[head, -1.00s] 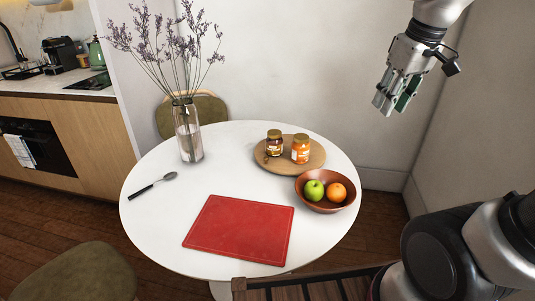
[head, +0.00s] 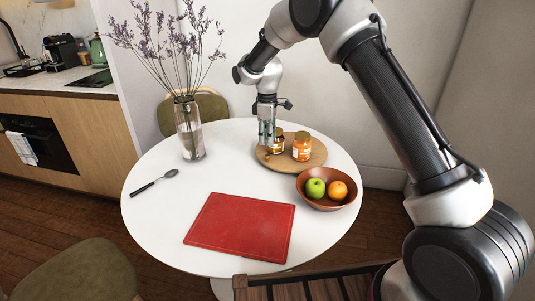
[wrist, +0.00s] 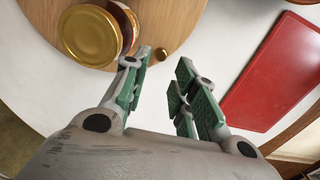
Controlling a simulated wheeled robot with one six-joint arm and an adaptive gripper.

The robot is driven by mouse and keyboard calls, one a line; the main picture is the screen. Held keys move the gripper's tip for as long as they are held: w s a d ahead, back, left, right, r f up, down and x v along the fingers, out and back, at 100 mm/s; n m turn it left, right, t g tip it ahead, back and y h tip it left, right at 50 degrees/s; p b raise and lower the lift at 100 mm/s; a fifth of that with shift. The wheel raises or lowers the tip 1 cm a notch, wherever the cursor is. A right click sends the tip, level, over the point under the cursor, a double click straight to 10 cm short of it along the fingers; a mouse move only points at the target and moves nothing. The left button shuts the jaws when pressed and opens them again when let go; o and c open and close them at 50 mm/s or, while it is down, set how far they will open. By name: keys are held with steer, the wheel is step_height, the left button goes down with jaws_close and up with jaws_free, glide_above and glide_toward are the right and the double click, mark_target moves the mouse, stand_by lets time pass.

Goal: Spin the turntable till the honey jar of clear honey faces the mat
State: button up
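The round wooden turntable (head: 307,164) lies at the table's back right and carries two gold-lidded jars. The amber-orange jar (head: 302,147) stands on the right; it looks like the clear honey. The darker jar (head: 277,148) on the left is partly hidden by my gripper (head: 267,142). The wrist view shows a gold jar lid (wrist: 88,36) and a small brass knob (wrist: 162,54) on the turntable's rim (wrist: 185,28). My gripper (wrist: 160,80) is open and empty, its fingertips close to the knob, with no contact visible. The red mat (head: 240,228) lies at the table's front.
A brown bowl (head: 325,203) with a green apple and an orange sits right by the turntable's front edge. A glass vase (head: 190,130) of dried flowers stands left of it. A spoon (head: 155,182) lies at the left. White tabletop (head: 225,170) between these is clear.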

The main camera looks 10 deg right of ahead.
mark_target(267, 155)
step_height(267, 155, down, 7)
steer(key=shift+f, duration=0.2)
jaws_close()
